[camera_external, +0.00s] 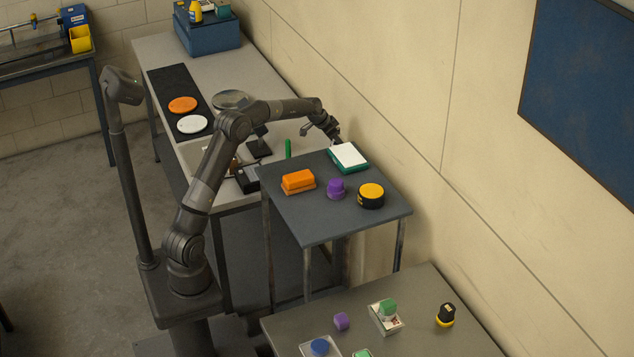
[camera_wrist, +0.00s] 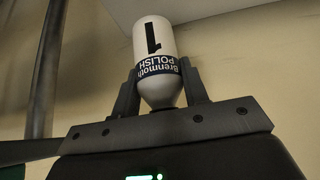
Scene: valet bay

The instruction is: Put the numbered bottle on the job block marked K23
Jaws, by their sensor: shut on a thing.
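My gripper (camera_wrist: 160,88) is shut on a white bottle (camera_wrist: 153,42). In the external view my gripper (camera_external: 336,137) is at the wall side, behind the far corner of the raised grey table (camera_external: 335,220); I cannot make out the bottle there. No marking K23 is readable in either view, so I cannot tell which thing is that job block.
The raised table holds a white-topped green block (camera_external: 348,157), an orange block (camera_external: 298,181), a purple piece (camera_external: 336,188) and a yellow-topped black round thing (camera_external: 371,195). A long bench (camera_external: 165,55) stands behind. A lower table (camera_external: 440,335) in front holds small items.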

